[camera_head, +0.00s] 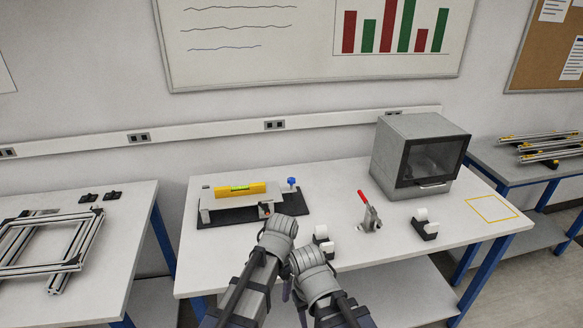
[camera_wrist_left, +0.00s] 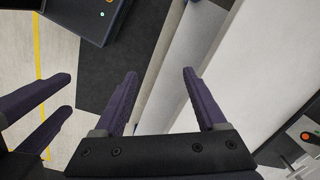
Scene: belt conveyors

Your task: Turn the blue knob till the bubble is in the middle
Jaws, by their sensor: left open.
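The blue knob (camera_head: 291,182) stands upright at the right end of the levelling stand (camera_head: 222,205), on its dark base. A yellow spirit level (camera_head: 255,187) lies along the top of the stand, with a green vial (camera_head: 240,188). The bubble is too small to make out. My left gripper (camera_head: 287,289) hangs at the table's front edge, well short of the knob. In the left wrist view its fingers (camera_wrist_left: 161,78) are spread and empty. My right gripper (camera_wrist_left: 68,94) shows beside them, its fingers apart with nothing between. The knob is outside the wrist view.
A red-handled clamp (camera_head: 368,217) and two small dispensers (camera_head: 424,225) (camera_head: 321,238) stand right of the stand. A grey box with a dark door (camera_head: 420,150) fills the back right. A frame (camera_head: 45,245) lies on the left table. The white table (camera_head: 340,182) is clear between knob and box.

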